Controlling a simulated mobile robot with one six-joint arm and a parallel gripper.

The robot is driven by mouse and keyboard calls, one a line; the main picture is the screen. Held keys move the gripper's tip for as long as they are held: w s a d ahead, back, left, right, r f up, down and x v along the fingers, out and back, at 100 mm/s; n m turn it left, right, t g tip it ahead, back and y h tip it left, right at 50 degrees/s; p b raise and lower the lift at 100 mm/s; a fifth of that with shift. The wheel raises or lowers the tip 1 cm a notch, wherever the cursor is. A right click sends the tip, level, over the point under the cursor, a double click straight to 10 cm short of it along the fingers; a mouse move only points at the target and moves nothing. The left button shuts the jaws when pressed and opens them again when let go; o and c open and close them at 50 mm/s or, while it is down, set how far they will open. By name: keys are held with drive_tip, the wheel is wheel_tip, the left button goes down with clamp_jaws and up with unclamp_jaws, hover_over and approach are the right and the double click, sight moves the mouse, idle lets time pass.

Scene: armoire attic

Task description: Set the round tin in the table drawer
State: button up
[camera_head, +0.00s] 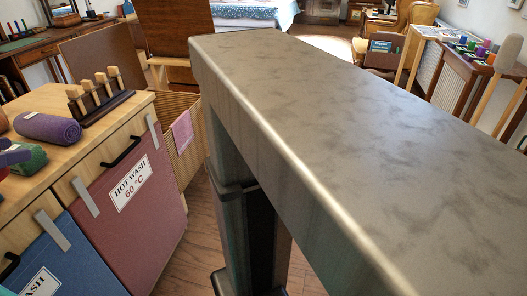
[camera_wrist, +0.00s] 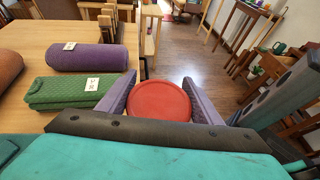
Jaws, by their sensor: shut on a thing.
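The round tin (camera_wrist: 158,103) shows in the wrist view as a red disc seen from above. My gripper (camera_wrist: 160,92) is shut on it, with one purple-faced finger at each side. The tin is held beside the edge of a light wooden top, with the wooden floor beyond. The tin's underside is hidden.
A light wooden cabinet (camera_head: 45,165) on the left carries rolled cloths and a peg rack (camera_head: 100,95). Its "HOT WASH" front (camera_head: 128,215) has a black handle. A wicker basket (camera_head: 180,135) with a pink cloth stands behind it. Wooden floor (camera_wrist: 200,50) shows ahead.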

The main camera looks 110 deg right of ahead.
wheel_tip(320, 180, up, 27)
drive_tip(key=p, duration=2.6)
drive_tip(key=shift+s+f, duration=0.1)
drive_tip(key=shift+s, duration=0.05)
